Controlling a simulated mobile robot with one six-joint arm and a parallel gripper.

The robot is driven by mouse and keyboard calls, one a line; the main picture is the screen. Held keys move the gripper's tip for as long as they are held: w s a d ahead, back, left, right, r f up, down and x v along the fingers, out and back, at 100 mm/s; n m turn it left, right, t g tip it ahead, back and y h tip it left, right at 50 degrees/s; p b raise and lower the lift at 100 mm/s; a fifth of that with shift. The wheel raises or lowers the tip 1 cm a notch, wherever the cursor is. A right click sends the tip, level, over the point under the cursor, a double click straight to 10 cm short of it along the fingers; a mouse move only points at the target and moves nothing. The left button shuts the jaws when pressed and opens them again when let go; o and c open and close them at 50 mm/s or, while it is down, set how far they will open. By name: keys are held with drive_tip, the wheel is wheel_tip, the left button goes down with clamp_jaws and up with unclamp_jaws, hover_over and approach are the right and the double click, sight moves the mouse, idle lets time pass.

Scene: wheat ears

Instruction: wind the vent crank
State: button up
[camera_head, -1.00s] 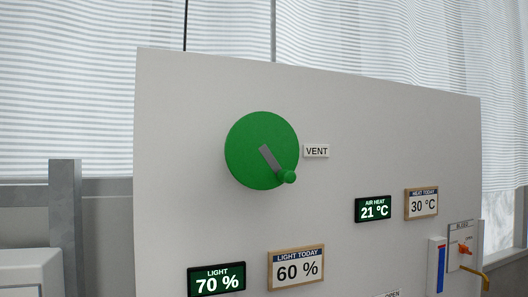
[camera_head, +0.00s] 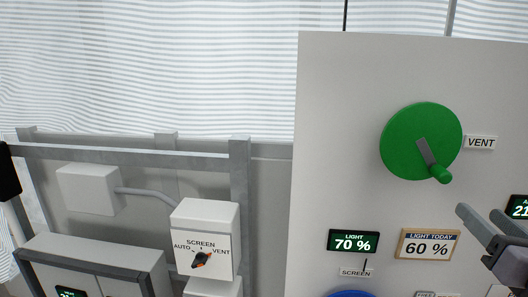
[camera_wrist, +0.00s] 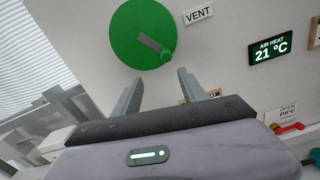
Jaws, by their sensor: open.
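The vent crank is a green disc (camera_head: 412,140) on the white panel, with a grey arm and a green knob (camera_head: 441,174) at its lower right. A VENT label (camera_head: 481,142) is to its right. The disc also shows in the wrist view (camera_wrist: 130,35), with its knob (camera_wrist: 165,56) on the lower right. My gripper (camera_head: 480,214) enters at the right edge of the head view, below and right of the knob. In the wrist view my gripper (camera_wrist: 158,78) has its two fingers apart and empty, below the disc and clear of the knob.
The panel (camera_head: 318,130) carries a LIGHT 70 % display (camera_head: 353,241) and a LIGHT TODAY 60 % sign (camera_head: 428,245) below the crank. A SCREEN switch box (camera_head: 206,235) stands to the left. A red handle (camera_wrist: 290,128) shows at the right in the wrist view.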

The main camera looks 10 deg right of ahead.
sight(447, 180)
drive_tip(key=x, duration=0.5)
drive_tip(key=d+p+x, duration=0.1)
drive_tip(key=x, duration=1.1)
drive_tip(key=shift+d+f+p, duration=0.15)
drive_tip(key=shift+d+p, duration=0.15)
drive_tip(key=shift+p, duration=0.05)
drive_tip(key=shift+w+a, duration=0.1)
drive_tip(key=shift+w, duration=0.1)
clamp_jaws()
